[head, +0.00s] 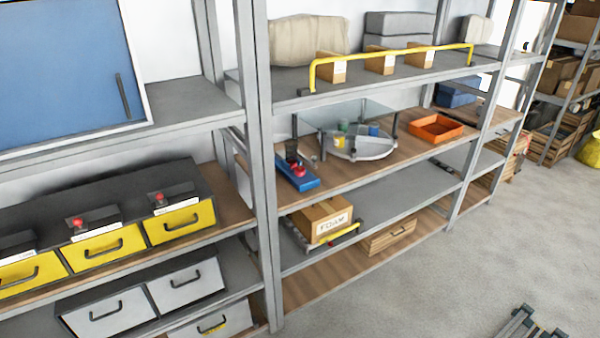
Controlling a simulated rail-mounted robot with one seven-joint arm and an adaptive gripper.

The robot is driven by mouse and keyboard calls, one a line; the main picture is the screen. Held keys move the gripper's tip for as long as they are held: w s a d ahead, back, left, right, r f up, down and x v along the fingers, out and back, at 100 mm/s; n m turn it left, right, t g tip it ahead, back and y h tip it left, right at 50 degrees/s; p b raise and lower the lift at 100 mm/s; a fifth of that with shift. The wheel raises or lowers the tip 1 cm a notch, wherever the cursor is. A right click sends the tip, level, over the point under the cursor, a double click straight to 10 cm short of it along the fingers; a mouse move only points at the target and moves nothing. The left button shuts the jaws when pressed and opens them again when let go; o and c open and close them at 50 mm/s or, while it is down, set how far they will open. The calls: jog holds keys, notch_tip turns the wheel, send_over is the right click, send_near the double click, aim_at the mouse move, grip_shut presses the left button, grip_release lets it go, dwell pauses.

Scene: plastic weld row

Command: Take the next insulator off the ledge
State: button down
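No part is clear enough for me to name it as an insulator, and I cannot tell which edge is the ledge. On the middle wooden shelf, small yellow (340,142), blue and green pieces stand on a round grey tray (365,153) under a glass-topped stand (347,113). To their left is a blue fixture (299,176) with red parts and a dark upright cylinder (292,150). At the bottom right, a grey and dark jointed part that looks like my gripper (538,322) is cut off by the frame. It is well apart from the shelves, and its opening is unclear.
An orange tray (436,128) sits right of the stand. A yellow rail (395,54) crosses the upper shelf before small boxes. A cardboard box (323,220) is on the shelf below. Steel posts (257,150) divide the bays. Yellow drawers (107,245) are at left. The right floor is mostly clear.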

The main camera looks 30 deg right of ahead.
jog(key=shift+c, duration=2.3)
grip_release()
